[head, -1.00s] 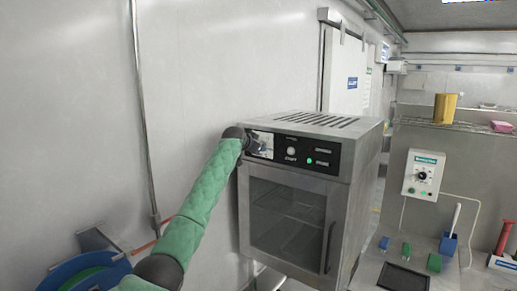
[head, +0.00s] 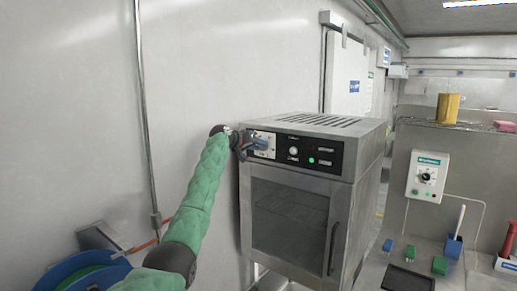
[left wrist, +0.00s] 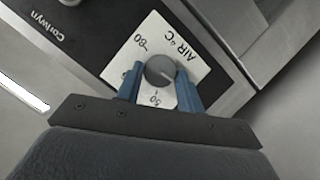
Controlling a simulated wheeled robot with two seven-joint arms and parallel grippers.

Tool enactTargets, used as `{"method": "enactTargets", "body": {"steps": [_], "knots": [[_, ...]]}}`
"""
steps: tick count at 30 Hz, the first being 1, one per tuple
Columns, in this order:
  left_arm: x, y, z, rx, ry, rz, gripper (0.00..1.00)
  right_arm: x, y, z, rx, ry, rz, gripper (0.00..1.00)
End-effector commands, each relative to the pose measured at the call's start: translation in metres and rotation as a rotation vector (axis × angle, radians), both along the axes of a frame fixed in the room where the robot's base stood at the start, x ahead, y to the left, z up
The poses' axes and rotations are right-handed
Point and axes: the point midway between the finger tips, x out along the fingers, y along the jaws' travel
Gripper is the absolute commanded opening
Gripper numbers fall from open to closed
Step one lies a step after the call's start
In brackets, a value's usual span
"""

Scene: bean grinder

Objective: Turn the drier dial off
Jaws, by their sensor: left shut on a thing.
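The drier (head: 290,220) is a steel cabinet with a glass door and a black control panel (head: 308,150) on top. At the panel's left is a white dial plate (head: 268,146). The left wrist view shows this plate (left wrist: 137,64) marked "AIR °C", 50 and 80, with a round grey dial (left wrist: 159,70) and a pointer line on it. My left gripper (head: 254,143) is at the plate. Its blue fingers (left wrist: 160,82) are shut on the dial, one on each side. In the head view the dial is mostly hidden by the gripper. My right gripper is not in view.
A green light (head: 311,160) and a round pale button (head: 293,151) are on the panel. A wall is close at the left, with a blue reel (head: 70,270) low down. A white control box (head: 425,176) stands at the right above a bench with several small tools.

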Motion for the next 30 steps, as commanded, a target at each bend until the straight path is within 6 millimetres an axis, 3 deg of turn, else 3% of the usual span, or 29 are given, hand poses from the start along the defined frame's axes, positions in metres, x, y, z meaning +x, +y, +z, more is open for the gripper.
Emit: {"method": "enactTargets", "body": {"steps": [1, 9, 18, 26, 27, 30], "knots": [[0.0, -0.001, -0.007, -0.019, 0.024, -0.002, 0.14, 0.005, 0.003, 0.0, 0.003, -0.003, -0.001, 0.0], [0.001, 0.0, -0.007, -0.102, 0.084, -0.001, 0.14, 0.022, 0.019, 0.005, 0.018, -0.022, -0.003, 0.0], [0.001, 0.001, -0.007, -0.127, 0.102, -0.001, 0.14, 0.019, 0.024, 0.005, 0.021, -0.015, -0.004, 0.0], [0.001, 0.0, -0.007, -0.127, 0.101, -0.001, 0.14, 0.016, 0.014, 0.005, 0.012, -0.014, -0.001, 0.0], [0.001, 0.0, -0.007, -0.127, 0.101, -0.001, 0.41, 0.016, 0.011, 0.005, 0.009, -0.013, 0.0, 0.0], [0.001, 0.001, -0.006, -0.127, 0.101, 0.0, 0.59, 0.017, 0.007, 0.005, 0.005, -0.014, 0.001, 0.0]]}}
